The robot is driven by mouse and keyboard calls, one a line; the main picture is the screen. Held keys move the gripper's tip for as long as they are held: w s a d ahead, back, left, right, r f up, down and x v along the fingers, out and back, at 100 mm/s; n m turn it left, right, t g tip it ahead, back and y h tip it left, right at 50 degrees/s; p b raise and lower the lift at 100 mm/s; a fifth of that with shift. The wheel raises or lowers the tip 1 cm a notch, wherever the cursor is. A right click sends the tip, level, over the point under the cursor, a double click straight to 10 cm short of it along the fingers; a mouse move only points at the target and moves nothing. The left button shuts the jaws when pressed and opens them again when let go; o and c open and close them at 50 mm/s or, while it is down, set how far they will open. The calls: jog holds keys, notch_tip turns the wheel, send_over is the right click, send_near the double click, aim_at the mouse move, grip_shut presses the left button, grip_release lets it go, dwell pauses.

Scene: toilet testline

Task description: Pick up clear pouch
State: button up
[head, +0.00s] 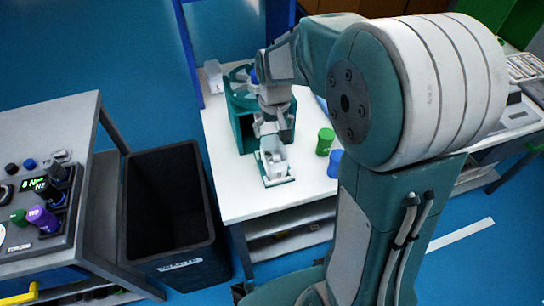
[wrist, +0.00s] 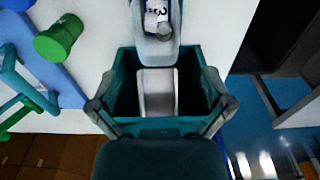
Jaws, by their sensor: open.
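My gripper (wrist: 160,108) is open in the wrist view, its two fingers spread to either side of a teal open-topped box. A pale grey, smooth rectangular piece (wrist: 155,92) shows inside the box, between the fingers; it may be the clear pouch, but I cannot tell for sure. Nothing is seen held. In the head view my gripper (head: 268,128) points down over the white table, at the front of the teal box (head: 245,135). A white piece on a teal base (head: 277,181) stands just below it. The pouch cannot be made out in the head view.
A green cylinder (head: 325,141) and a blue one (head: 335,163) stand to the right on the white table (head: 240,195). A clear container (head: 213,76) is at the back left. A black bin (head: 165,205) stands left of the table, beside a control panel (head: 35,205).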

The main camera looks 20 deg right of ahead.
aim_at(273, 154)
jog(key=shift+g, duration=0.3)
jog(key=f, duration=0.1)
jog(key=w+f, duration=0.1)
jog(key=f, duration=0.1)
jog(key=shift+w+d+f, duration=0.2)
jog(key=shift+w+f, duration=0.1)
jog(key=shift+w, duration=0.1)
notch_tip(273, 154, down, 5)
jog(key=shift+a+f, duration=0.1)
jog(key=f, duration=0.5)
jog(key=shift+s+f, duration=0.2)
jog(key=shift+s, duration=0.15)
jog(key=c, duration=1)
jog(key=shift+r, duration=0.1)
